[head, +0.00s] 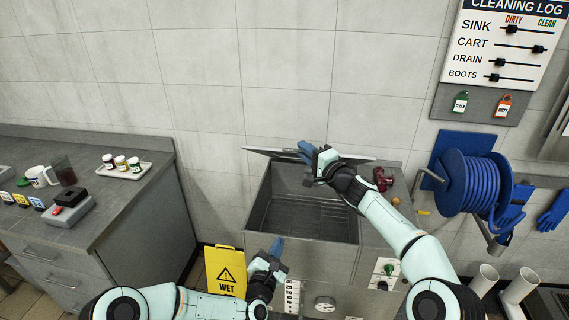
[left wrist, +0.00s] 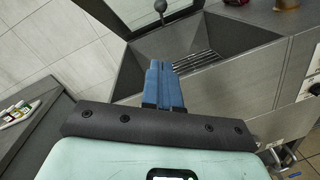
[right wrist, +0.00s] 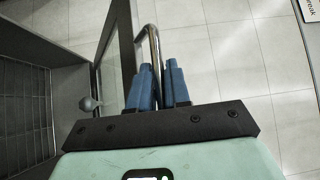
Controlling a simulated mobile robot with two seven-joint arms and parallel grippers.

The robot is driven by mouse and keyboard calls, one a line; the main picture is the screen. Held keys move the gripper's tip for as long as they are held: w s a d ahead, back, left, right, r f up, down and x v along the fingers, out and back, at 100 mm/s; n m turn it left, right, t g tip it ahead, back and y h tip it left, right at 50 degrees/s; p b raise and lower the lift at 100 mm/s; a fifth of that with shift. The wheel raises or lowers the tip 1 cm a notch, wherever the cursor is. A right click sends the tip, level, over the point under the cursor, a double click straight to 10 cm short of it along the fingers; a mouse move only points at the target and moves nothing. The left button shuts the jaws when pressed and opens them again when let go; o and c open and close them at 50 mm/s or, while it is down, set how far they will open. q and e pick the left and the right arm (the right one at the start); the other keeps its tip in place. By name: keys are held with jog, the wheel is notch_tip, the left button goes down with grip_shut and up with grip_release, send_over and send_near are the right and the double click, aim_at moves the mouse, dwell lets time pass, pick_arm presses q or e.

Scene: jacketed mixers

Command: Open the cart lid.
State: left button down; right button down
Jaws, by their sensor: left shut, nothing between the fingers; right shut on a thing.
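The grey metal cart (head: 338,256) stands against the tiled wall with its basin uncovered and a slatted rack inside. Its lid (head: 262,152) is raised at the back, seen nearly edge-on in the head view. My right gripper (head: 306,150) is shut on the lid's bar handle (right wrist: 154,45), beside the lid panel (right wrist: 125,45) in the right wrist view. My left gripper (head: 277,246) is shut and empty near the cart's front left corner; its blue fingers (left wrist: 165,72) show before the basin (left wrist: 215,58) in the left wrist view.
A counter (head: 140,185) with a tray of jars stands at the left. A yellow wet-floor sign (head: 225,272) is beside the cart. A red fitting (head: 382,179) sits on the cart's right top. A blue hose reel (head: 470,190) hangs at the right.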

pick_arm(q)
notch_tip(320, 180, up, 14)
jog(key=w+f+n+t+y, duration=0.1)
jog(key=w+n+t, duration=0.1)
jog(key=n+t, duration=0.45)
jog(key=w+d+r+n+g, duration=0.1)
jog(key=w+d+r+g, duration=0.1)
jog(key=w+r, duration=0.5)
jog(key=shift+f+x, duration=0.3)
jog(key=shift+x, duration=1.4)
jog(key=shift+w+a, duration=0.15)
jog(key=shift+a, duration=0.05)
